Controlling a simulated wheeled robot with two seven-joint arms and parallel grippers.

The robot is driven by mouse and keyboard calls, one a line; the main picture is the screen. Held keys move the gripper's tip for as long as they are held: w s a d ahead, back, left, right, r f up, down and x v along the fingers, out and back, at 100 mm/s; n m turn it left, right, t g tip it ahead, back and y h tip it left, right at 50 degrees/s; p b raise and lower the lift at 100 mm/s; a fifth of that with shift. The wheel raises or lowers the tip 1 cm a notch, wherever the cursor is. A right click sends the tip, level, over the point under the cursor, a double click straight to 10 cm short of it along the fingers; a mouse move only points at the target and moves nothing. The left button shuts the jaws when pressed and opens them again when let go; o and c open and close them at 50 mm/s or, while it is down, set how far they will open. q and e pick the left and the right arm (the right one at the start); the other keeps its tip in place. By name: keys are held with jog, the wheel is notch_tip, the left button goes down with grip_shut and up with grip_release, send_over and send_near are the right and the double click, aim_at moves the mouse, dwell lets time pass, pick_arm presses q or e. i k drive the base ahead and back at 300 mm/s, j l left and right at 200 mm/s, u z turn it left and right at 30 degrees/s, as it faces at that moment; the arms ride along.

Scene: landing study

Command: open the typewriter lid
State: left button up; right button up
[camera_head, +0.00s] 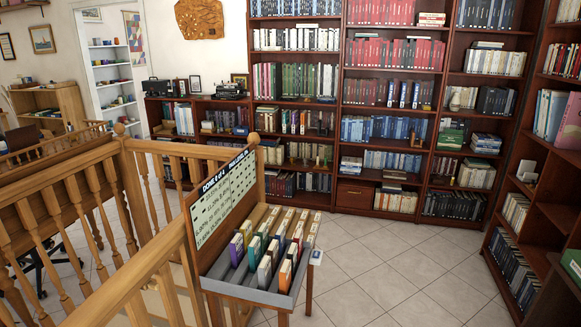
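A dark machine (230,90) that looks like a typewriter sits on top of the low bookcase at the back, left of centre. It is small in view, and I cannot tell whether it has a lid or how a lid stands. A black box-like object (157,87) sits further left on the same bookcase top; I cannot tell whether it is a case or a machine. Neither of my grippers shows in the head view.
A wooden railing (184,150) crosses the left foreground. A grey tray table (250,290) with several upright folders and a sign board (222,197) stands by the newel post. Tall bookcases (395,130) line the back and right. The tiled floor (400,260) is clear at centre right.

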aim_at(220, 90)
jog(key=i+l+z, duration=0.8)
jog(key=i, duration=0.15)
jog(key=i+z, duration=0.4)
jog(key=i+u, duration=0.2)
jog(key=i, duration=0.4)
jog(key=i+u, duration=0.25)
jog(key=i, duration=0.35)
jog(key=i+l+u, duration=0.2)
jog(key=i, duration=0.4)
jog(key=i+u, duration=0.1)
jog(key=i, duration=0.75)
jog(key=i+u, duration=0.15)
jog(key=i, duration=0.7)
jog(key=i+j+u, duration=0.2)
jog(key=i+u, duration=0.6)
jog(key=i+l+u, duration=0.1)
jog(key=i+u, duration=0.25)
jog(key=i, duration=0.2)
jog(key=i+l+u, duration=0.25)
jog(key=i+u, duration=0.15)
jog(key=i+l+u, duration=0.1)
jog(key=i+u, duration=0.3)
jog(key=i, duration=0.45)
jog(key=i+j+u, duration=0.15)
jog(key=u, duration=0.25)
jog(key=i+u, duration=0.4)
jog(key=i, duration=3.35)
